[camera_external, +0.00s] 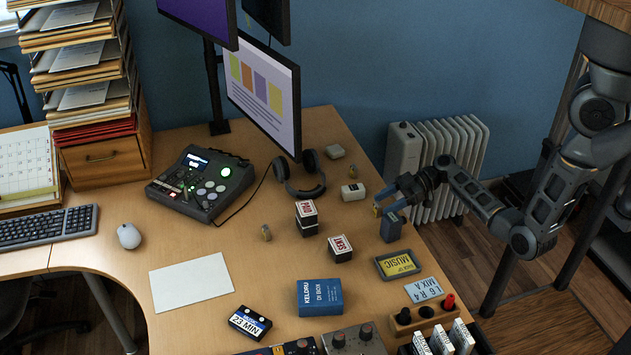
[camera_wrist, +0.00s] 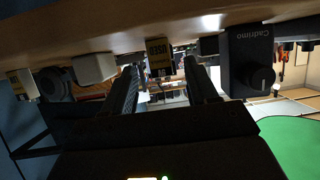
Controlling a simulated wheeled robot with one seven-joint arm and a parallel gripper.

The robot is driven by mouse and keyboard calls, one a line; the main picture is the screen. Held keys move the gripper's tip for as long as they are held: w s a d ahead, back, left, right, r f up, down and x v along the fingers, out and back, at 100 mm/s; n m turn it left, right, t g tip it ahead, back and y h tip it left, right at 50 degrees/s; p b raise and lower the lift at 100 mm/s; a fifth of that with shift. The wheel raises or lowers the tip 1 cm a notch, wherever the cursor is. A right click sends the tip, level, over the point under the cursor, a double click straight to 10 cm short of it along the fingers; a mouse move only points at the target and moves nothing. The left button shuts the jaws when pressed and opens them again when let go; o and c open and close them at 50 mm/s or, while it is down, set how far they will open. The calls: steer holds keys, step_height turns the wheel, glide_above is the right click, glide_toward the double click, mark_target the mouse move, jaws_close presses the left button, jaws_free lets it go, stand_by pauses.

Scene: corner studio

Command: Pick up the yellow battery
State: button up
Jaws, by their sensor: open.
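A small yellow battery (camera_external: 376,210) stands near the right edge of the desk, just left of my gripper (camera_external: 389,200). In the wrist view, which is upside down, a small yellowish piece with a dark "USED" label (camera_wrist: 158,58) shows between my two fingers, and I take it to be this battery. My fingers are apart, with nothing gripped.
A dark box with a knob (camera_wrist: 250,62) stands close beside my gripper; it also shows in the external view (camera_external: 391,228). A white block (camera_external: 353,192) is on the far side.

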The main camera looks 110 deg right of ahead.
mark_target(380, 205)
steer(key=x, duration=0.1)
steer(key=p+x, duration=0.1)
steer(key=x, duration=0.2)
steer(key=shift+w+a+r, duration=0.1)
steer(key=shift+w+r, duration=0.15)
steer(key=shift+w, duration=0.05)
steer(key=shift+w+f, duration=0.25)
steer(key=shift+w, duration=0.15)
steer(key=c, duration=1.1)
